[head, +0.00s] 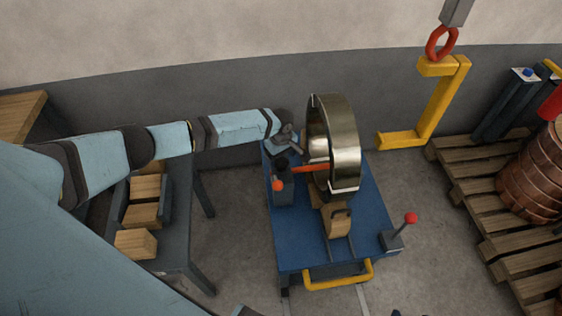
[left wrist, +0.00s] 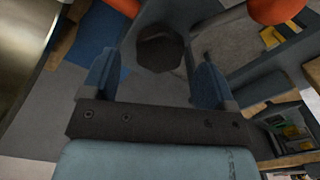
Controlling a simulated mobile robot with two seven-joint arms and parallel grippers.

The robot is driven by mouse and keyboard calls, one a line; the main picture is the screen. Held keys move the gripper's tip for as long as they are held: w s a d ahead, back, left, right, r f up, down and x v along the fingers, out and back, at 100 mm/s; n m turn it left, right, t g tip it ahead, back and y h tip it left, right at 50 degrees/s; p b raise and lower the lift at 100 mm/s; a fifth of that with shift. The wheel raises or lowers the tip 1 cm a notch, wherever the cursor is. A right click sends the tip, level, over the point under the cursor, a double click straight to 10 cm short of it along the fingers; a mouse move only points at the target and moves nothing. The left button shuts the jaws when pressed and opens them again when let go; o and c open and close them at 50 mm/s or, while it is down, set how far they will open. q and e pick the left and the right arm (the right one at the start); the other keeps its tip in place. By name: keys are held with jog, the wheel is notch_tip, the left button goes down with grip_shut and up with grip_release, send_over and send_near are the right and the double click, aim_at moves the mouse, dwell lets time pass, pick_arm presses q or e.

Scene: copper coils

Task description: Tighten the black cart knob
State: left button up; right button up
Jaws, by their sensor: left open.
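The black knob (left wrist: 160,48) shows in the left wrist view as a dark, many-sided disc, between and slightly beyond the fingers of my left gripper (left wrist: 156,66). The fingers are open, with a visible gap on each side of the knob. In the head view, my left gripper (head: 288,143) is at the back left corner of the blue cart (head: 300,235), just above a dark knob (head: 282,163) on a grey post. Whether the fingers surround the knob in depth is hard to tell. My right gripper is not in view.
A large steel ring (head: 345,145) stands on the cart beside my left gripper, with an orange bar (head: 311,168) near it. An orange ball (head: 278,185) is close to the knob. A yellow hook (head: 434,105) hangs behind, and a pallet (head: 470,195) stands right.

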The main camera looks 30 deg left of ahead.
aim_at(281, 163)
pick_arm(q)
jog(key=shift+f, duration=1.4)
